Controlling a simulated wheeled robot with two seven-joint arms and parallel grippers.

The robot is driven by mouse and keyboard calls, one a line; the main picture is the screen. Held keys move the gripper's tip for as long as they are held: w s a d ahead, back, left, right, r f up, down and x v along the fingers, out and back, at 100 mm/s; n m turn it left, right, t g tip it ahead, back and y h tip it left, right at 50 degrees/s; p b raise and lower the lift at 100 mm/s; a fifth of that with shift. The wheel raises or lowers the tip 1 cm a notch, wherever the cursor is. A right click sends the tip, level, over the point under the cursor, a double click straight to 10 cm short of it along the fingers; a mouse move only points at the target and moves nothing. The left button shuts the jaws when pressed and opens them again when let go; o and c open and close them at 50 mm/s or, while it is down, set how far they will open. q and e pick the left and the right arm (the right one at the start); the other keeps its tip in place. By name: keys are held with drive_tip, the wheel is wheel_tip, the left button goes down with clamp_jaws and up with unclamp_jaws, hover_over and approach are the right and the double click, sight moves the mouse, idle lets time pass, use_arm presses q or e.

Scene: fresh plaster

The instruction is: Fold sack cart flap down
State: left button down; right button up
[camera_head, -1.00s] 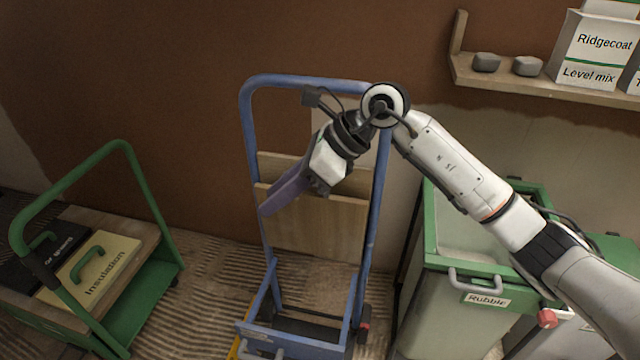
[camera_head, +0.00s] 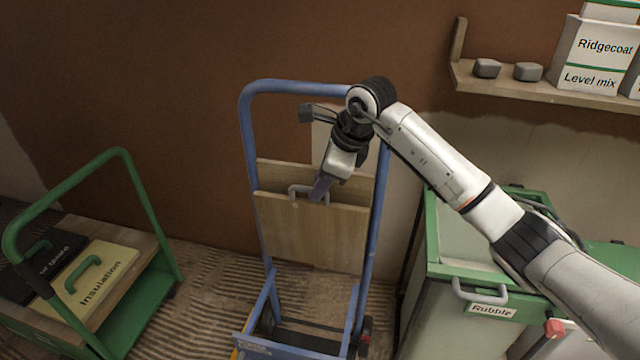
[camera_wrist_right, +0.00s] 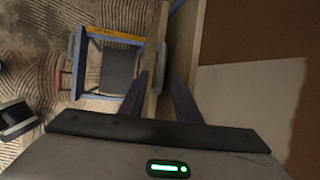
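The sack cart (camera_head: 247,140) has a blue tubular frame and stands upright against the wall. A wooden front panel (camera_head: 300,235) stands upright between its rails, with a second board (camera_head: 285,175) behind it. A grey handle (camera_head: 294,189) shows at the front panel's top edge. My right gripper (camera_head: 320,190) is over that edge, beside the handle, pointing down. In the right wrist view its purple fingers (camera_wrist_right: 160,100) are apart, with the panel edge (camera_wrist_right: 151,62) and handle (camera_wrist_right: 163,66) between them; I cannot tell if they touch. My left gripper is out of view.
A green trolley (camera_head: 150,205) with an Insulation case (camera_head: 105,275) stands left. A green-rimmed Rubble bin (camera_head: 455,325) stands right, under my right arm. A shelf (camera_head: 550,92) with bags is upper right. Ribbed floor is clear between trolley and cart.

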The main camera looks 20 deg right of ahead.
drive_tip(key=shift+w+f, duration=0.1)
drive_tip(key=shift+f, duration=0.1)
clamp_jaws()
drive_tip(key=shift+a, duration=0.15)
